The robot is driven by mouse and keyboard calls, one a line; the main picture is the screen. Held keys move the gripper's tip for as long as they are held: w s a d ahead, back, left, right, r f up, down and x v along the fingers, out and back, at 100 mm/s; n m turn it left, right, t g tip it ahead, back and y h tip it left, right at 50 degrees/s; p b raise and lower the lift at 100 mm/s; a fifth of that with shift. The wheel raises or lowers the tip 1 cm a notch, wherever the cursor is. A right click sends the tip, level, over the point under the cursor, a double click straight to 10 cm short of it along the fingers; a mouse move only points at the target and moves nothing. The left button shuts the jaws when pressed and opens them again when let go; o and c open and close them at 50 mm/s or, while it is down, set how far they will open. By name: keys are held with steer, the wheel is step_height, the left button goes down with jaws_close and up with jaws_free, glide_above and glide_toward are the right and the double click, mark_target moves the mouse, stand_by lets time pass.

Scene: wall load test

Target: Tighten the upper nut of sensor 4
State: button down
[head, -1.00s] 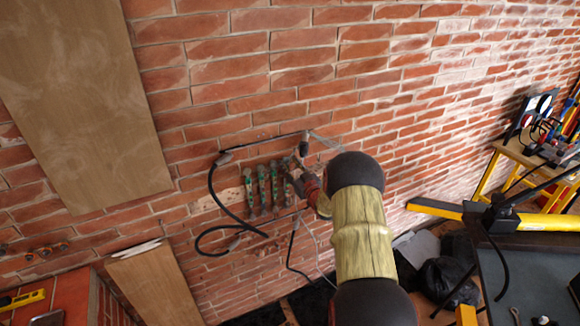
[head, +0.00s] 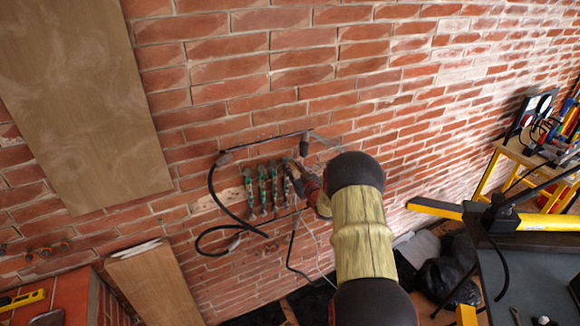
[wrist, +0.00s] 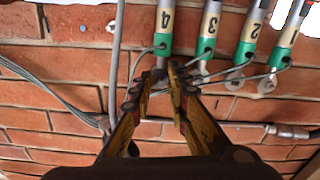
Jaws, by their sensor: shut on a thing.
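Sensor 4 (wrist: 165,20) is a grey tube with a green collar, marked "4", at the upper middle of the wrist view. In the head view it is the rightmost of the row (head: 287,184) on the brick wall. My gripper (wrist: 167,76) is shut at the end of sensor 4 just past its green collar, on the upper nut. The fingertips mostly hide the nut. In the head view my gripper (head: 298,172) is at the upper right of the row, partly behind my arm.
Sensor 3 (wrist: 210,28), sensor 2 (wrist: 254,25) and another sensor (wrist: 287,35) stand close beside sensor 4. Thin cables loop between them, and a grey cable (wrist: 117,50) runs beside my gripper.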

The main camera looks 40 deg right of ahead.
steer(key=shift+m, duration=0.3)
steer(key=m+p, duration=0.1)
steer(key=m, duration=1.1)
steer(key=m+p, duration=0.2)
steer(key=m, duration=1.1)
steer(key=shift+f+m, duration=0.2)
steer(key=shift+m, duration=0.1)
steer(key=shift+f, duration=0.1)
steer(key=c, duration=1.9)
jaws_free()
steer(key=shift+s, duration=0.15)
steer(key=shift+o, duration=1.1)
steer(key=shift+r, duration=0.25)
